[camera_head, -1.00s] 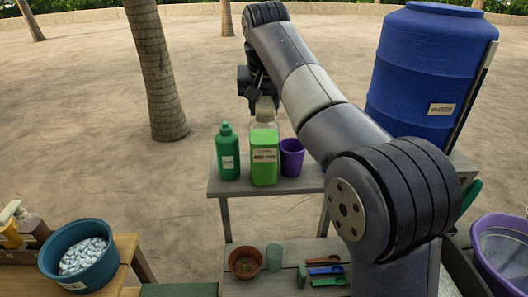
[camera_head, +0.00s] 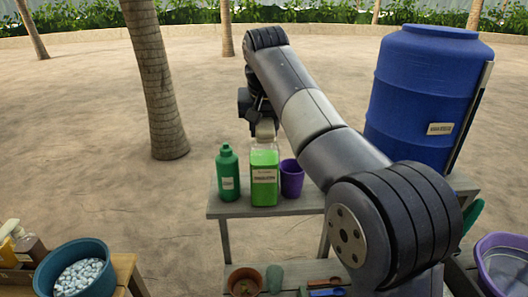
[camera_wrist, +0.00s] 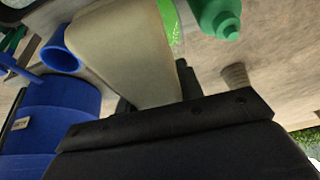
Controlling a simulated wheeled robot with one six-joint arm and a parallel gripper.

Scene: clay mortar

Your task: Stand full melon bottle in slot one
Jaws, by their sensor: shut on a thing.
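A clear square bottle with bright green content and a pale label (camera_head: 264,182) is upright at the bench (camera_head: 225,209), between a dark green bottle (camera_head: 227,185) and a purple cup (camera_head: 291,178). I cannot tell whether its base touches the bench top. The label is too small to read. My gripper (camera_head: 264,118) is above it, shut on its beige cap. The cap (camera_wrist: 125,50) fills the upper middle of the wrist view, with green below it (camera_wrist: 168,12). I cannot make out any slot.
A large blue barrel (camera_head: 420,95) stands right of the bench. A clay pot (camera_head: 244,281), a grey-green cup (camera_head: 273,277) and tools lie on the lower shelf. A teal bowl of pale pieces (camera_head: 48,268) is at lower left. A palm trunk (camera_head: 160,90) stands behind.

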